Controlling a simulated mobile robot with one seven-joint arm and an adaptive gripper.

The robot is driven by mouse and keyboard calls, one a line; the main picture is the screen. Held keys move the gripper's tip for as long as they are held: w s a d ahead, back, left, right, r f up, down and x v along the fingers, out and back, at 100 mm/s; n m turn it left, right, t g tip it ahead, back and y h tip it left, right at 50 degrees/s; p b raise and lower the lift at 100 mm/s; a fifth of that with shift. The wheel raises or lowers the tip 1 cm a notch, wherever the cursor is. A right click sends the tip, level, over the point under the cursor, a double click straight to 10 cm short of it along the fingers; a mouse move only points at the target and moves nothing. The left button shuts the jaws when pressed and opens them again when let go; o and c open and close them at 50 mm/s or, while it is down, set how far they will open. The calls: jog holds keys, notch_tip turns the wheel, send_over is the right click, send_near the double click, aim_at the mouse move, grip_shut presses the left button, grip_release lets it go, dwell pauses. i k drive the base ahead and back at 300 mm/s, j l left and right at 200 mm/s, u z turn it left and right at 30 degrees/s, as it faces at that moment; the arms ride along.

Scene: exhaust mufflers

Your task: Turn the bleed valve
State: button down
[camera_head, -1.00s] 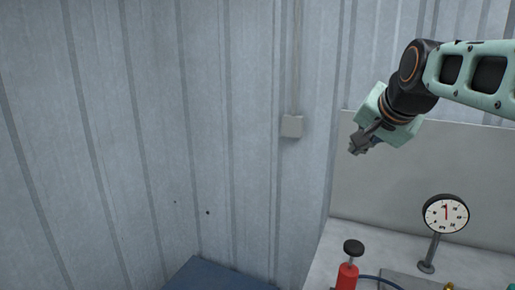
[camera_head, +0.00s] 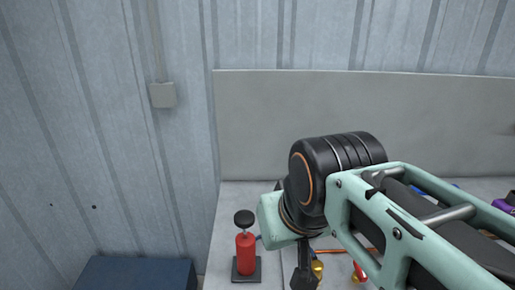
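My gripper (camera_head: 304,277) points down over the bench near the bottom edge of the view. Its dark fingers are seen from behind and partly cut off, so I cannot tell whether they are open or shut. Just right of it is a small brass fitting (camera_head: 318,268). Further right a red handle-like part (camera_head: 358,272) shows next to more brass, partly hidden by my arm. I cannot tell for sure which of these is the bleed valve. The dial gauge is not visible now.
A red hand pump (camera_head: 246,254) with a black knob stands on a dark base left of my gripper. A grey bench (camera_head: 232,205) has a back panel (camera_head: 270,110). Blue and purple items (camera_head: 503,205) lie at the right. A dark blue box (camera_head: 135,272) stands lower left.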

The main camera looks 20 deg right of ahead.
aim_at(363, 278)
jog(key=z, duration=1.15)
jog(key=l+z, duration=0.1)
jog(key=k+l+u, duration=0.25)
jog(key=j+z, duration=0.45)
jog(key=i+j, duration=0.15)
jog(key=i, duration=0.25)
